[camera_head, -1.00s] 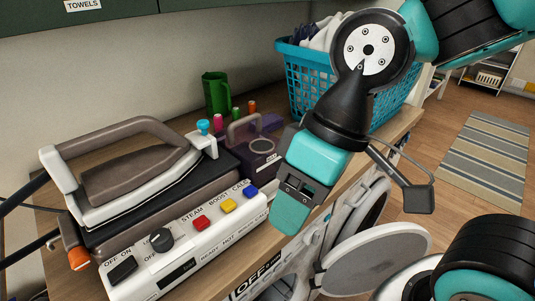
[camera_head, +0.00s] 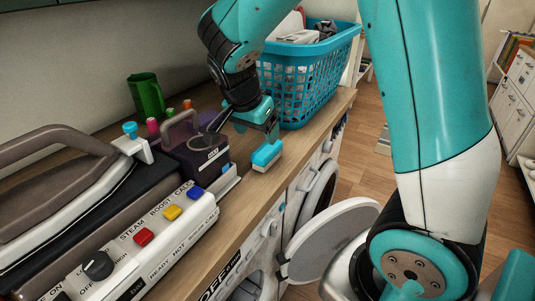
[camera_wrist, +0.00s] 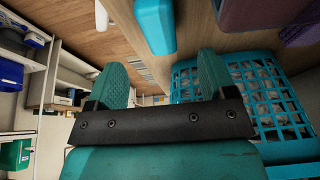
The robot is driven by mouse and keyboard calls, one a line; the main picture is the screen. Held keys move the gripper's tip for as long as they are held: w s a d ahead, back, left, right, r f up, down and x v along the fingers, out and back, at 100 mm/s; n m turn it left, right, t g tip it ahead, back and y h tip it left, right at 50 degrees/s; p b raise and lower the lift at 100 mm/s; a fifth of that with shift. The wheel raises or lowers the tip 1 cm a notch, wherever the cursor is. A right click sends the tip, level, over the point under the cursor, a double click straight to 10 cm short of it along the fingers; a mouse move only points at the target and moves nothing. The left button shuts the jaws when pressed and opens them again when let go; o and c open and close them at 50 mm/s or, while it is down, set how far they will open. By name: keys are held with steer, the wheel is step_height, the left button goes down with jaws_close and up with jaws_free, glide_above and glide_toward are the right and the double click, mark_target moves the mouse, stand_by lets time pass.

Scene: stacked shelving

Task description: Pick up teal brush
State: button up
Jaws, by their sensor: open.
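The teal brush (camera_head: 267,155) has a teal top and a pale lower part. It rests on the wooden counter (camera_head: 262,188) near the front edge, in front of the blue basket. It also shows at the top of the wrist view (camera_wrist: 155,24), beyond my fingertips and roughly between them across the picture. My gripper (camera_head: 260,126) is just above and behind the brush in the head view. In the wrist view its two teal fingers (camera_wrist: 163,75) are spread apart with nothing between them. Whether a finger touches the brush cannot be told.
The blue laundry basket (camera_head: 300,85) stands close behind my gripper. A purple box (camera_head: 200,158) is to the left, with a green mug (camera_head: 147,97) behind it. A steam iron station (camera_head: 150,225) fills the near left. A round machine door (camera_head: 328,240) hangs open below the counter.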

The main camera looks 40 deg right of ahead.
mark_target(265, 148)
steer(key=p+x, duration=0.1)
steer(key=x, duration=0.9)
steer(key=shift+d, duration=0.15)
steer(key=c, duration=1)
